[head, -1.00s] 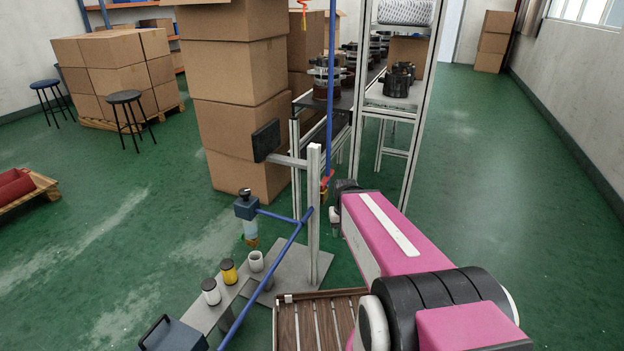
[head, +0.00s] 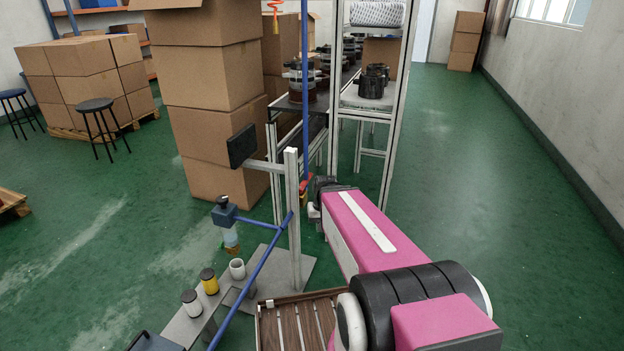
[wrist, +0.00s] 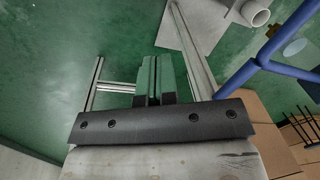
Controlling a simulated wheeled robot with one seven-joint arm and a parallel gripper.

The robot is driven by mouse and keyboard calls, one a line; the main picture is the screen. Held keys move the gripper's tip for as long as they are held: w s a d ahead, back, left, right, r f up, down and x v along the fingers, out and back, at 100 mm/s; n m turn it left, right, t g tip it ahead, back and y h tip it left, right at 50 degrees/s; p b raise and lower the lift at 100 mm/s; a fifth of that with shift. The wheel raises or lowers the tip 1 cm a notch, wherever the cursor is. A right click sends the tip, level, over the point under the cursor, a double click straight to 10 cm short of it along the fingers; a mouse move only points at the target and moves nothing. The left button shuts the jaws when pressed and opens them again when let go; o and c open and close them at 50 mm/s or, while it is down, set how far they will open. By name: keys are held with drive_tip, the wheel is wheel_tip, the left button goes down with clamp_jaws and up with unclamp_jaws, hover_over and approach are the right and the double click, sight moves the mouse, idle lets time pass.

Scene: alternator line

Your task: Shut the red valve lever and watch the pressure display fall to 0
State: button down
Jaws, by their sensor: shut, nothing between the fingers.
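The red valve lever (head: 304,187) is a small red and yellow patch at the lower end of the vertical blue pipe, just right of the grey post, in the head view. Its angle is too small to tell, and I cannot make it out in the wrist view. A dark panel (head: 242,147) on the post's side bracket may be the pressure display; no reading shows. My gripper (wrist: 153,82) is shut and empty in the wrist view, its fingers together above the green floor. In the head view its fingers are hidden; my wrist is close to the right of the lever.
The grey post (head: 293,220) stands on a metal plate with blue pipes (head: 255,270) branching left. Several small cups, including a yellow one (head: 209,281), line a bench at lower left. Tall stacked boxes (head: 212,70) stand behind. Open green floor lies to the right.

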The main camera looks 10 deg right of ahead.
sight(305, 182)
drive_tip(key=w+d+r+m+t+y, duration=0.2)
drive_tip(key=w+d, duration=0.6)
drive_tip(key=w, duration=0.5)
drive_tip(key=w+d+r+m+t+y, duration=0.2)
drive_tip(key=w+d+r+y, duration=0.3)
drive_tip(key=w, duration=0.8)
drive_tip(key=d+m, duration=0.1)
drive_tip(key=d, duration=0.1)
drive_tip(key=shift+w+d+r+t, duration=0.2)
drive_tip(key=shift+d+r+t, duration=0.1)
drive_tip(key=shift+d, duration=0.05)
drive_tip(key=a+r+x, duration=0.1)
drive_tip(key=r+x, duration=0.1)
drive_tip(key=x, duration=1.1)
drive_tip(key=shift+w+a, duration=0.4)
drive_tip(key=shift+w, duration=0.15)
